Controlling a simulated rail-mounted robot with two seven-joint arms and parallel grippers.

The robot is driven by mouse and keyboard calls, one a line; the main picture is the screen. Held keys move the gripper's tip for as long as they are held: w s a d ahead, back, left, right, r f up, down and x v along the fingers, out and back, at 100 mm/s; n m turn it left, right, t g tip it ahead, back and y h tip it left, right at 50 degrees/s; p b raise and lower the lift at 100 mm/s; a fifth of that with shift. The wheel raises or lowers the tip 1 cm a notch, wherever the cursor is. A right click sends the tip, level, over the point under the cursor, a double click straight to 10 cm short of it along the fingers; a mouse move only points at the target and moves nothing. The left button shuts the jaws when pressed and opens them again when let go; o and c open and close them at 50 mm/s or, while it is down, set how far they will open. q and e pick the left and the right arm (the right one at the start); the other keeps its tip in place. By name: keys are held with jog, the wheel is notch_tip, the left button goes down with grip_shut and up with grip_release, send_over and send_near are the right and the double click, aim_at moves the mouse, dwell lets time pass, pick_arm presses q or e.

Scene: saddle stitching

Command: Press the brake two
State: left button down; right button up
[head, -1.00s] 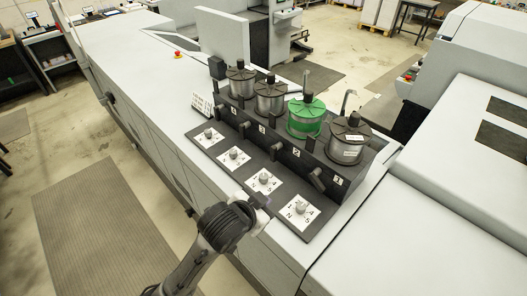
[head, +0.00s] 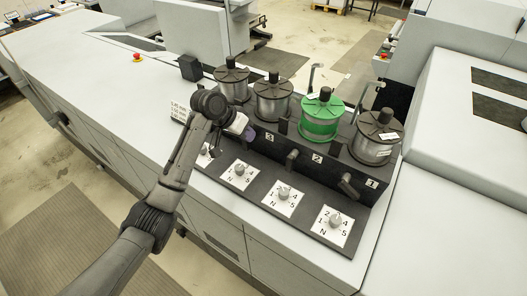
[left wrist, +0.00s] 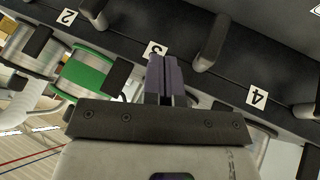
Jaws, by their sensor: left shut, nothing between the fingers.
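The brake two lever (head: 292,157) is a dark handle on the black panel, beside the label 2 (head: 317,158). In the left wrist view, part of this lever (left wrist: 92,8) shows at the top edge beside its label (left wrist: 67,16). My left gripper (head: 248,134) is shut and empty, to the left of that lever and near label 3. Its purple-grey fingers (left wrist: 165,80) point toward label 3 (left wrist: 154,48) in the left wrist view; I cannot tell whether they touch the panel. My right gripper is out of view.
Wire spools stand behind the panel, one of them green (head: 321,117). The brake one lever (head: 348,185) is to the right, and another lever (left wrist: 207,42) lies between labels 3 and 4. Numbered dials, such as this one (head: 284,192), lie in front. The grey machine top (head: 110,70) is largely clear.

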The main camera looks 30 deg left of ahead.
aim_at(290, 164)
pick_arm(q)
jog(key=shift+s+d+f+g+h, duration=0.2)
jog(key=shift+s+d+g+h, duration=0.3)
jog(key=shift+d+h, duration=0.1)
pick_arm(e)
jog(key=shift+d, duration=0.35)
pick_arm(q)
jog(key=p+x, duration=0.2)
jog(key=x, duration=0.8)
jog(key=shift+s+d+r+p, duration=0.1)
jog(key=shift+s+d+p, duration=0.05)
jog(key=shift+d+p, duration=0.8)
jog(key=shift+s+d, duration=0.1)
jog(key=shift+d, duration=0.85)
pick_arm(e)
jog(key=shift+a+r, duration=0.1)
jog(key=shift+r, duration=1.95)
